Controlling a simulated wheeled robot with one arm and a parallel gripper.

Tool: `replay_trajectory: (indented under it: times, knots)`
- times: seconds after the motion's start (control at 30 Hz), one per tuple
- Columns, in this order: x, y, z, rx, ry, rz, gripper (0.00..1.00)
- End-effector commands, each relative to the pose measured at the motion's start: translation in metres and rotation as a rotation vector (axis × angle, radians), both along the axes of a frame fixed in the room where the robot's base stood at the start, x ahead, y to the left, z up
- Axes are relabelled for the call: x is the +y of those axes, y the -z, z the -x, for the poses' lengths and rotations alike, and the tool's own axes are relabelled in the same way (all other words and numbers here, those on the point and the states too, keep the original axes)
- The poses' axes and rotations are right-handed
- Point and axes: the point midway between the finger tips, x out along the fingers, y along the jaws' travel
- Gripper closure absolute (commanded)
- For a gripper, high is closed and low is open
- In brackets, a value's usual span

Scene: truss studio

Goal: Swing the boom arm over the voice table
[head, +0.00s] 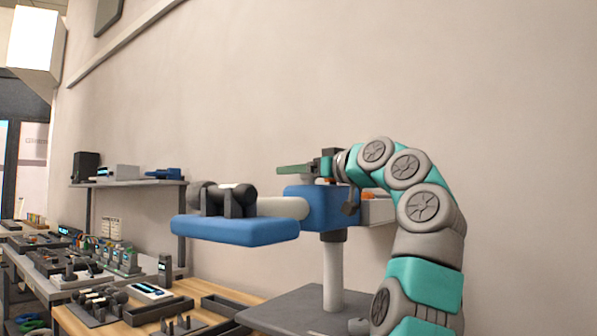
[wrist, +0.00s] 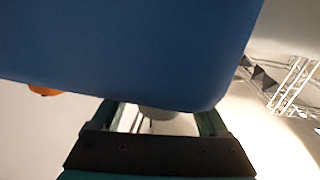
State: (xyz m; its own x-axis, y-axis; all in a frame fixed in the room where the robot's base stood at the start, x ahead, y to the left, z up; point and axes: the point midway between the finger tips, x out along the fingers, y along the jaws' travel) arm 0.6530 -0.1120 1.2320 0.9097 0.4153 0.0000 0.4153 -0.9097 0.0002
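The boom arm has a blue block (head: 310,205) on a pale upright post (head: 333,275). A pale tube (head: 285,207) runs left from the block to a dark microphone-like part above a blue padded end (head: 235,230). My gripper (head: 297,170) is just above the blue block, reaching left. In the wrist view a blue surface (wrist: 130,50) fills the top, and the two fingers of my gripper (wrist: 160,118) stand apart below it. Their tips are partly hidden, and contact cannot be told. A wood-topped table (head: 212,288), possibly the voice table, is at lower left.
Dark trays and small devices (head: 150,291) cover the wooden top. Farther left is a grey bench (head: 62,285) with several instruments. A shelf (head: 135,184) holds boxes by the wall. The post stands on a grey surface (head: 290,308).

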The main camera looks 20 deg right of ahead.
Motion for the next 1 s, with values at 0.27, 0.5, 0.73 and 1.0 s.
replay_trajectory:
  times: [0.27, 0.5, 0.73, 1.0]
  knots:
    - [0.0002, 0.0001, 0.0001, 0.000, 0.000, 0.000, 0.55]
    - [0.0000, 0.0001, 0.0001, 0.001, 0.000, 0.000, 0.82]
    - [0.0001, 0.0001, 0.0002, 0.001, 0.000, 0.000, 1.00]
    - [0.0001, 0.0001, 0.0002, 0.001, 0.000, 0.000, 1.00]
